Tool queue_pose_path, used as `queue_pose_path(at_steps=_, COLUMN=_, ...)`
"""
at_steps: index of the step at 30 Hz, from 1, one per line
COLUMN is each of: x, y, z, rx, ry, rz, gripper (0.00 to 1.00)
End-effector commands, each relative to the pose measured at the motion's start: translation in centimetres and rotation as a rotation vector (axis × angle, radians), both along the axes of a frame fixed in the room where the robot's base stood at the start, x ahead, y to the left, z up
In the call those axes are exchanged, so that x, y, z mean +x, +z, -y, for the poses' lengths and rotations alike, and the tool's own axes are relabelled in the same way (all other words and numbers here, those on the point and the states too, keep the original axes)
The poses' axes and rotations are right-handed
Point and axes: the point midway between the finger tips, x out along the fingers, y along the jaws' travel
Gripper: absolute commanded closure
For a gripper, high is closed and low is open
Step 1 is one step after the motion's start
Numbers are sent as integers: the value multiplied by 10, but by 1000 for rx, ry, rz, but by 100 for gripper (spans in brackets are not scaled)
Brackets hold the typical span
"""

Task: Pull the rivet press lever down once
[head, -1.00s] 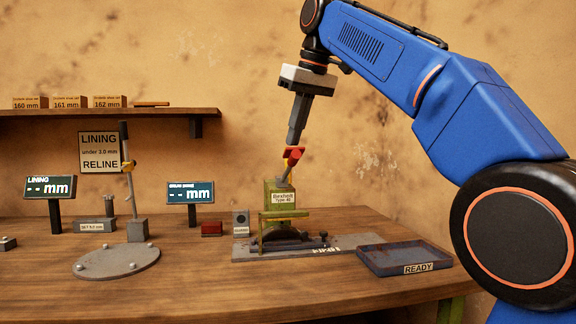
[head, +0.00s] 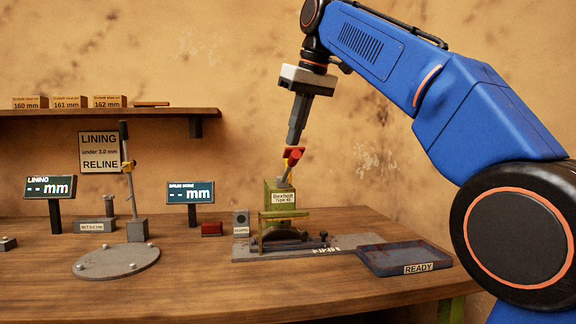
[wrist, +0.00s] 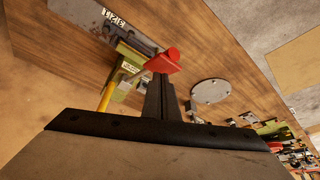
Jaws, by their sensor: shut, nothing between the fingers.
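The rivet press (head: 280,193) is a green body labelled "Bexholt Type 40" on a grey base plate. Its lever (head: 286,173) rises from the top, tilted slightly right, with a red knob (head: 293,153) at its upper end. My gripper (head: 294,143) is shut and empty, pointing down with its fingertips at the knob. In the wrist view, the shut fingers (wrist: 160,92) reach to the red knob (wrist: 164,61), and the green press (wrist: 128,62) lies beyond. I cannot tell whether the fingertips touch the knob.
A blue-grey tray marked "READY" (head: 402,259) lies right of the press. A control box (head: 241,222) stands at its left. Two "mm" displays (head: 50,188), a gauge stand (head: 129,190) and a round plate (head: 116,261) stand further left. A shelf (head: 100,114) runs along the wall.

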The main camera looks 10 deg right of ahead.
Motion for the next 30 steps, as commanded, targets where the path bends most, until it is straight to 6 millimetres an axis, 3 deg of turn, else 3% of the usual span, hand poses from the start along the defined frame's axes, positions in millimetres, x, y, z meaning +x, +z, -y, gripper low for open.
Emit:
queue_pose_path(at_steps=8, x=0, y=-8, z=0, rx=0, ry=0, rz=0, gripper=100)
queue_pose_path(at_steps=30, x=0, y=-69, z=0, rx=-1, ry=-1, rz=-2, gripper=100)
